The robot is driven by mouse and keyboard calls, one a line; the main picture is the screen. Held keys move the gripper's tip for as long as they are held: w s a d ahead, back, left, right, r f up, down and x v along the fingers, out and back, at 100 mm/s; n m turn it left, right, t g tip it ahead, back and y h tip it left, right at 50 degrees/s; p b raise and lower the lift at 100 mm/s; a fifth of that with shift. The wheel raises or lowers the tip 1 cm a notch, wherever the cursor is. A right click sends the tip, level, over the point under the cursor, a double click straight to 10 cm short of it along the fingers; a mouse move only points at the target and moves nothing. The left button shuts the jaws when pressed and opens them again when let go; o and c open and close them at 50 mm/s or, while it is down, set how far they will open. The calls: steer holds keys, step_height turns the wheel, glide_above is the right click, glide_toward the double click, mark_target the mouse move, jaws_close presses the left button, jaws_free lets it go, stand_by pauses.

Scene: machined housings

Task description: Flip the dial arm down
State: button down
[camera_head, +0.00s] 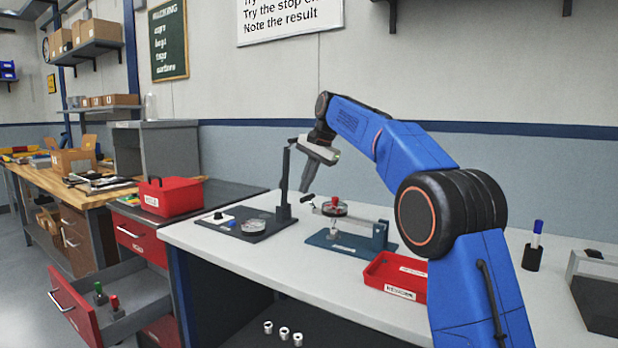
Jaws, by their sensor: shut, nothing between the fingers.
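The blue fixture (330,246) stands on the white bench, with an upright bracket (380,236) at its right end. A pale arm (357,221) reaches left from the bracket and lies about level. It carries a round dial (326,210) with a red part on it and ends near a small black knob (308,198). A small pale cylindrical part (333,229) stands below the dial; whether they touch is unclear. My gripper (305,189) is shut and empty, pointing down just above and left of the dial, close to the knob. Contact cannot be told.
A dark post (285,178) rises from a dark plate (225,230) left of my gripper, with a clear round dish (253,226) on it. A red tray (388,287) sits at the right front. A pen holder (532,257) stands farther right. An open drawer (128,300) juts out at left.

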steer(key=shift+w+a+f+g+h, duration=0.1)
steer(key=shift+f+g+h, duration=0.05)
steer(key=shift+f, duration=0.35)
steer(key=shift+w+a+f+g+h, duration=0.1)
steer(key=shift+a+f+h, duration=0.1)
steer(key=shift+f, duration=0.25)
steer(key=shift+w+a+f+g+h, duration=0.1)
steer(key=shift+f+g+h, duration=0.05)
steer(key=shift+f, duration=0.35)
steer(key=v, duration=1.2)
